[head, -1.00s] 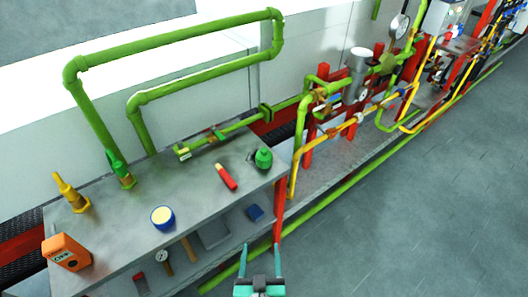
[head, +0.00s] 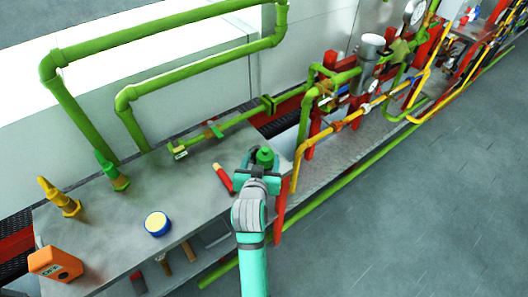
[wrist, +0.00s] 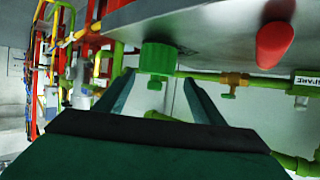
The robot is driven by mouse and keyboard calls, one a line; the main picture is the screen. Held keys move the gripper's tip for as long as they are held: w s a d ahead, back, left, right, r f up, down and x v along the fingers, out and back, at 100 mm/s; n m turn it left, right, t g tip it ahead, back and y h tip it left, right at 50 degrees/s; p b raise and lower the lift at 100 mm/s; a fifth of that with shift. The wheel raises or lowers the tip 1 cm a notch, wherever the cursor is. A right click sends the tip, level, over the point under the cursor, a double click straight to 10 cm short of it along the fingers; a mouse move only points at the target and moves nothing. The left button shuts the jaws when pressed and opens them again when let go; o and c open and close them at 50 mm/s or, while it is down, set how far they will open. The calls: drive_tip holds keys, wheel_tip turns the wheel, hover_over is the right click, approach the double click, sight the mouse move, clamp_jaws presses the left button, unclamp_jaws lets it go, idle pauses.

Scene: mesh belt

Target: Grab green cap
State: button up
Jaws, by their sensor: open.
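The green cap (head: 265,156) stands on the grey table top near its right end. It also shows in the wrist view (wrist: 158,57), at the top middle just beyond and between the fingertips. My gripper (head: 262,163) is open, with a finger to either side of the cap in the head view. In the wrist view the fingers (wrist: 160,85) are spread wider than the cap and a gap shows on both sides. Whether the tips reach past the cap is hard to tell.
Green pipes (head: 215,137) run behind the cap.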

drive_tip(key=x, duration=0.2)
drive_tip(key=shift+w+d+f, duration=0.2)
drive_tip(key=shift+w+d, duration=0.05)
drive_tip(key=shift+d, duration=0.05)
drive_tip(key=shift+x, duration=2.75)
drive_tip(key=shift+d+r, duration=0.1)
drive_tip(key=shift+r, duration=0.05)
drive_tip(key=c, duration=1)
